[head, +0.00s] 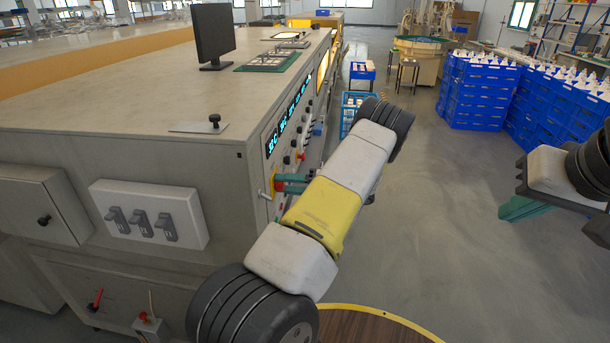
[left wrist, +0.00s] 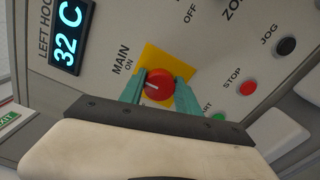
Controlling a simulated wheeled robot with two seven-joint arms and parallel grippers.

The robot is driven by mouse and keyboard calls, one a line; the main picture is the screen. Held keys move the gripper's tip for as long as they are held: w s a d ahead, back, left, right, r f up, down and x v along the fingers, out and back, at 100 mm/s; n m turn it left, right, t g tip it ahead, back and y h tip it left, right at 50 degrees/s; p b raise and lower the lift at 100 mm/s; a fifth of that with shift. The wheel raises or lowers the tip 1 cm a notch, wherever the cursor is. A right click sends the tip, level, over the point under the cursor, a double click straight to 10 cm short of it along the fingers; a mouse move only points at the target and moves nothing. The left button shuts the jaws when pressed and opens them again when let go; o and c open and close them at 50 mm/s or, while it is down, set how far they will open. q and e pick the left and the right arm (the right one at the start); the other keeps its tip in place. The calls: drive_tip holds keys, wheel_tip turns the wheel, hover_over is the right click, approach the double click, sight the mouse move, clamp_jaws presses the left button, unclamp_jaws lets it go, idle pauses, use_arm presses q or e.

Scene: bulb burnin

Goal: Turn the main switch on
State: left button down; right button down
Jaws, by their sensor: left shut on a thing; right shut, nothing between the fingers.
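The main switch is a red rotary knob (left wrist: 159,84) on a yellow plate (left wrist: 151,56) in the left wrist view, with MAIN and ON printed beside it. My left gripper (left wrist: 160,88) has its green fingers on either side of the knob, shut on it. A white line on the knob points towards the ON side. In the head view my left gripper (head: 289,183) reaches the machine's side panel; the yellow plate (head: 273,182) shows at its fingertips. My right gripper (head: 524,208) is shut and empty, out over the floor on the right.
A black JOG button (left wrist: 286,46), red STOP button (left wrist: 247,88) and green start button (left wrist: 219,117) are near the knob. A lit display (left wrist: 70,34) reads 32 C. Blue crates (head: 478,95) stand on the floor at the back right. The floor between is clear.

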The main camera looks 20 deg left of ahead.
use_arm(q)
drive_tip(key=shift+m, duration=0.3)
drive_tip(key=c, duration=0.9)
unclamp_jaws()
drive_tip(key=shift+o, duration=0.2)
drive_tip(key=shift+d, duration=0.1)
drive_tip(key=v, duration=0.7)
drive_tip(key=shift+d, duration=0.35)
